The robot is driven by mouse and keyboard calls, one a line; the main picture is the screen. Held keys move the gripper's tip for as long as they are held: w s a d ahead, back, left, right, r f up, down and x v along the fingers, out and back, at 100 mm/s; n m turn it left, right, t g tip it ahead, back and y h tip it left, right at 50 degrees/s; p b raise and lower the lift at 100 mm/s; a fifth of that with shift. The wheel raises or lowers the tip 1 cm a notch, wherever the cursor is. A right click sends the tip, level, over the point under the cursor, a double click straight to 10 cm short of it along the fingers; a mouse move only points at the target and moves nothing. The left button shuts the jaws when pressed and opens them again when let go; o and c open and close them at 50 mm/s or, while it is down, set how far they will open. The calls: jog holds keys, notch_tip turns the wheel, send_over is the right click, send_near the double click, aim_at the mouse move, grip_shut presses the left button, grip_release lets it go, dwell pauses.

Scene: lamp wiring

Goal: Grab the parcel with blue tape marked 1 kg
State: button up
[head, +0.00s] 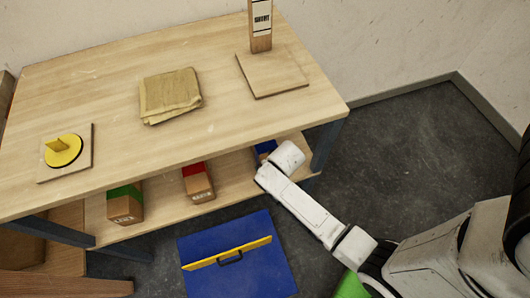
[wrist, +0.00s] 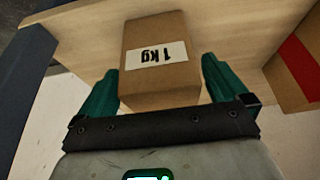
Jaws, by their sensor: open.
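The parcel marked 1 kg (wrist: 155,88) is a brown box with a white label, upside down in the wrist view. It lies between the two green fingers of my gripper (wrist: 160,68), which is open, with a finger on each side. I cannot tell whether the fingers touch it. In the head view a patch of blue tape (head: 265,147) shows on the lower shelf, right under the tabletop edge. My white wrist covers the rest of that parcel, and my fingers are hidden there.
A red-taped parcel (head: 197,182) and a green-taped parcel (head: 125,204) stand further left on the lower shelf (head: 160,193). The tabletop (head: 215,125) overhangs my wrist. A dark table leg (head: 326,145) is close on the right. A blue panel with a yellow bar (head: 238,270) is in front.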

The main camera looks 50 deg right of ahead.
aim_at(267, 149)
jog(key=w+d, duration=0.2)
jog(key=w, duration=0.1)
jog(key=w+d, duration=0.1)
jog(key=w, duration=0.1)
jog(key=shift+w+d, duration=0.2)
jog(key=shift+d, duration=0.1)
jog(key=shift+w+d+f+b, duration=0.2)
jog(key=shift+f+b, duration=0.1)
jog(key=shift+f, duration=0.25)
jog(key=c, duration=1.6)
jog(key=shift+r, duration=0.1)
jog(key=shift+c, duration=0.8)
jog(key=shift+r, duration=0.1)
